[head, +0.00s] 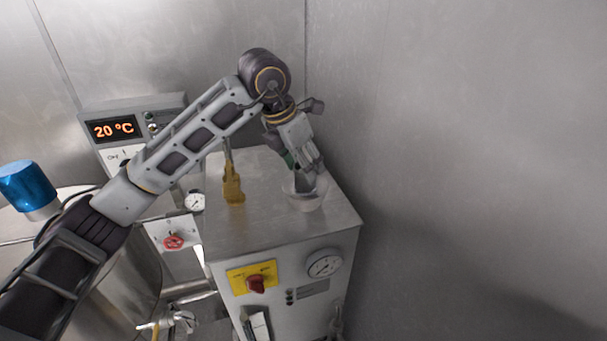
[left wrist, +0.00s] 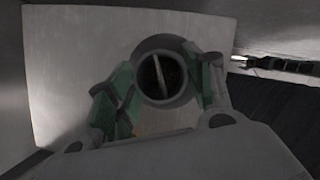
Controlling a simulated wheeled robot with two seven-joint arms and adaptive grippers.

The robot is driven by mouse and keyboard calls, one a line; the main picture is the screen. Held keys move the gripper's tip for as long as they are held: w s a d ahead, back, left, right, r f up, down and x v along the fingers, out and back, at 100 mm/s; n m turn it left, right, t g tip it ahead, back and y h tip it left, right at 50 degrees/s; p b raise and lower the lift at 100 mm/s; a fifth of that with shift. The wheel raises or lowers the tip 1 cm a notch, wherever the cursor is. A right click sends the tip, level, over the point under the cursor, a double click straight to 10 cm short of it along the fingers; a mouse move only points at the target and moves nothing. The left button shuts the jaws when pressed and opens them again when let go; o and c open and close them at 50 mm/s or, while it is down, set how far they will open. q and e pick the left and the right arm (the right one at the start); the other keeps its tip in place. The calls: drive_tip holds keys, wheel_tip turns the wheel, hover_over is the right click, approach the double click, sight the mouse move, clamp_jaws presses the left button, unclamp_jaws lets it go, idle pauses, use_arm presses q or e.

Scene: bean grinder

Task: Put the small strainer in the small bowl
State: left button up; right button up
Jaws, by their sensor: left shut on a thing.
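My left gripper (head: 308,172) points down over the metal box's top, near its right edge. In the left wrist view, its green-padded fingers (left wrist: 163,92) are shut on the sides of a round grey piece, which looks like the small strainer (left wrist: 186,84). The piece has a dark opening with a thin bar across it. In the head view, the small pale bowl (head: 305,203) stands directly under the fingertips. A grey rim, apparently the strainer's (head: 296,186), shows at the bowl's mouth. The fingers partly hide it, so I cannot tell whether it rests in the bowl. My right gripper is not in view.
The metal box (head: 265,225) has a clear top apart from the bowl and a yellow-handled tool (head: 233,187) to the left. Steel walls (head: 450,150) stand close behind and to the right. A 20 °C display unit (head: 114,129) and a blue-capped part (head: 28,186) are left.

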use_arm(q)
drive_tip(key=shift+f+p, duration=0.35)
drive_tip(key=shift+f, duration=1.3)
drive_tip(key=shift+f, duration=0.2)
drive_tip(key=o, duration=1.3)
drive_tip(key=shift+r, duration=0.25)
drive_tip(key=shift+b+v, duration=1)
drive_tip(key=shift+v, duration=4.95)
drive_tip(key=shift+s, duration=0.1)
